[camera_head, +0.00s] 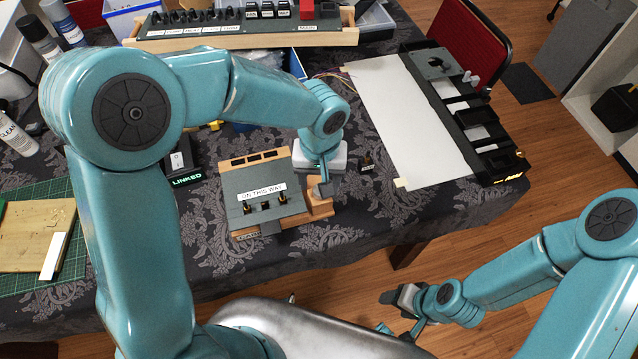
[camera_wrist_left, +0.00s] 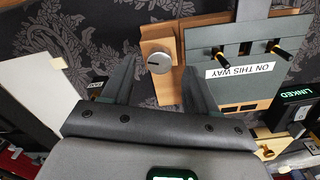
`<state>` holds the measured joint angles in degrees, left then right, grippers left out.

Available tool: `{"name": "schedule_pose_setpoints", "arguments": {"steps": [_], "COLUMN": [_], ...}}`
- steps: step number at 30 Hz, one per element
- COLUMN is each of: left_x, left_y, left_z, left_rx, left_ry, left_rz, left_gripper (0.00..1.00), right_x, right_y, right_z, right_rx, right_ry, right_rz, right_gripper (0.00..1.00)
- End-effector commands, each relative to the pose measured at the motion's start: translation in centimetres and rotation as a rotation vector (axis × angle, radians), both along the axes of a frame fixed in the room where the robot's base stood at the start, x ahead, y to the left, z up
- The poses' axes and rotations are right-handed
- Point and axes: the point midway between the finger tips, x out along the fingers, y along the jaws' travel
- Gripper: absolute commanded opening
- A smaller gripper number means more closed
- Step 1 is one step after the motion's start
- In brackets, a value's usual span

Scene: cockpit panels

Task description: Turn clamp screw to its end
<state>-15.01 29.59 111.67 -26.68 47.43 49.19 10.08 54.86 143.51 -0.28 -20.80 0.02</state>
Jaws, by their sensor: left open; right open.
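The clamp screw (camera_wrist_left: 159,63) is a round grey knob with a dark slot, on a small wooden block (camera_wrist_left: 160,38) beside the grey panel labelled "ON THIS WAY" (camera_wrist_left: 235,50). In the head view the panel (camera_head: 265,207) stands on the table with the wooden block (camera_head: 320,209) at its right side; the screw is not clear there. My left gripper (camera_wrist_left: 159,66) is open, its fingers on either side of the screw in the wrist view, with gaps visible. In the head view the left gripper (camera_head: 323,180) is over the block. My right gripper (camera_head: 386,312) is open and empty, off the table's front edge.
A box labelled "LINKED" (camera_head: 186,178) stands left of the panel. A white board with a black frame (camera_head: 415,125) lies at the right. A switch panel (camera_head: 245,33) is at the back. A green cutting mat (camera_head: 75,270) lies at the left. Patterned cloth covers the table.

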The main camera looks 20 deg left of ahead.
Motion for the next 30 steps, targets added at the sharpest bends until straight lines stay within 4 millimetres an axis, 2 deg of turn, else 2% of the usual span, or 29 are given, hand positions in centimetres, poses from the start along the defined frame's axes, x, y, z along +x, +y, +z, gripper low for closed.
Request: {"name": "schedule_pose_setpoints", "arguments": {"steps": [3, 6, 15, 16, 21, 30], "left_x": [0.0, 0.0, 0.0, 0.0, 0.0, 0.0], "left_y": [0.1, 0.2, 0.1, 0.1, 0.1, 0.1], "left_z": [-1.7, -2.4, -2.7, -2.7, -2.7, -2.7], "left_rx": [0.000, 0.001, -0.001, -0.001, -0.001, 0.000], "left_ry": [0.002, 0.001, -0.001, -0.001, -0.001, -0.002], "left_rz": [0.000, 0.000, 0.000, 0.000, 0.000, -0.023], "left_gripper": [0.59, 0.59, 0.59, 0.55, 0.03, 0.03], "right_x": [0.0, 0.0, 0.0, 0.0, 0.0, 0.0], "right_y": [0.0, 0.0, 0.0, 0.0, 0.0, 0.0], "right_z": [-0.1, -0.1, -0.1, -0.1, -0.1, -0.1], "right_rx": [0.000, 0.000, 0.000, 0.000, 0.000, 0.000], "right_ry": [0.000, 0.000, 0.000, 0.000, 0.000, 0.000], "right_rz": [0.000, 0.000, 0.000, 0.000, 0.000, 0.000], "right_gripper": [0.59, 0.59, 0.59, 0.59, 0.59, 0.59]}}
